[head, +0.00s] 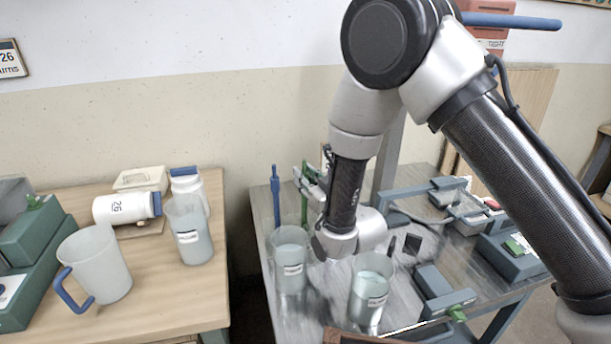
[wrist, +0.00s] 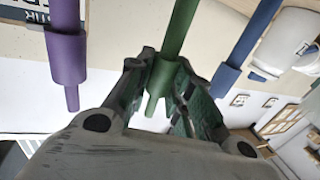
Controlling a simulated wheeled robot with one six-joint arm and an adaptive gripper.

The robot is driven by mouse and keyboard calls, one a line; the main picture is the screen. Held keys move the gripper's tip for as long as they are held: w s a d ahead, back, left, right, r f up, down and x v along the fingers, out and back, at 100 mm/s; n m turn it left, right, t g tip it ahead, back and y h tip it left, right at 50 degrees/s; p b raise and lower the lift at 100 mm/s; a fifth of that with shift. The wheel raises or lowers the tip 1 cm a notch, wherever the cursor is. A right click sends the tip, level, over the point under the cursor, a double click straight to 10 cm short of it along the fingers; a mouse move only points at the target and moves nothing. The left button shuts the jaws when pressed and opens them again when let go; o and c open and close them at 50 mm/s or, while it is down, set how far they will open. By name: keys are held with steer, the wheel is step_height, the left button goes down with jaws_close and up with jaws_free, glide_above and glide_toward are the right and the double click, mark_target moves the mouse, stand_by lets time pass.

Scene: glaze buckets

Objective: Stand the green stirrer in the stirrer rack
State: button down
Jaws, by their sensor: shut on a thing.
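The green stirrer (head: 304,203) is upright near the back left of the grey table in the head view. In the wrist view the green stirrer (wrist: 180,27) runs between my fingers, its narrow end just past them. My gripper (wrist: 163,85) is shut on it; in the head view my gripper (head: 309,180) is partly hidden by my wrist. A blue stirrer (head: 276,197) stands to its left in the head view. The wrist view shows the blue stirrer (wrist: 242,48) and a purple stirrer (wrist: 65,50) on either side, apart from my fingers. I cannot make out the stirrer rack or the stirrers' lower ends clearly.
Two labelled translucent buckets, one left (head: 290,268) and one right (head: 371,292), stand at the front of the grey table (head: 263,222). Grey fixtures (head: 432,281) occupy its right side. A wooden table (head: 180,300) at left holds a blue-handled jug (head: 95,262), another bucket and white bottles.

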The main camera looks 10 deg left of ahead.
steer(key=c, duration=1.2)
jaws_free()
steer(key=v, duration=0.7)
steer(key=w+d+r+m+g+h, duration=0.1)
steer(key=w+d+r+m+h, duration=0.1)
steer(key=w+d+r, duration=0.3)
steer(key=w+d+r+m+h, duration=0.1)
steer(key=w+d+r+h, duration=0.15)
steer(key=d, duration=0.35)
steer(key=s+d+r+m+g+h, duration=0.1)
steer(key=d+r, duration=0.1)
steer(key=d, duration=0.4)
steer(key=s+d+r+m+g+h, duration=0.1)
steer(key=d+r+h, duration=0.15)
steer(key=d, duration=0.35)
steer(key=s+d+r+m+g+h, duration=0.1)
steer(key=s+d+r+g, duration=0.15)
steer(key=s+d, duration=0.45)
steer(key=s+d+r+m+g+h, duration=0.1)
steer(key=s+d+r, duration=0.2)
steer(key=s+d, duration=0.4)
steer(key=s+d+g+h, duration=0.1)
steer(key=s+d, duration=0.3)
steer(key=s, duration=0.2)
steer(key=s+d+m+g, duration=0.1)
steer(key=s+d, duration=0.3)
steer(key=s, duration=0.3)
steer(key=shift+s+d+r+g+h, duration=0.25)
steer(key=shift+r+g+h, duration=0.1)
steer(key=shift+r+h, duration=0.1)
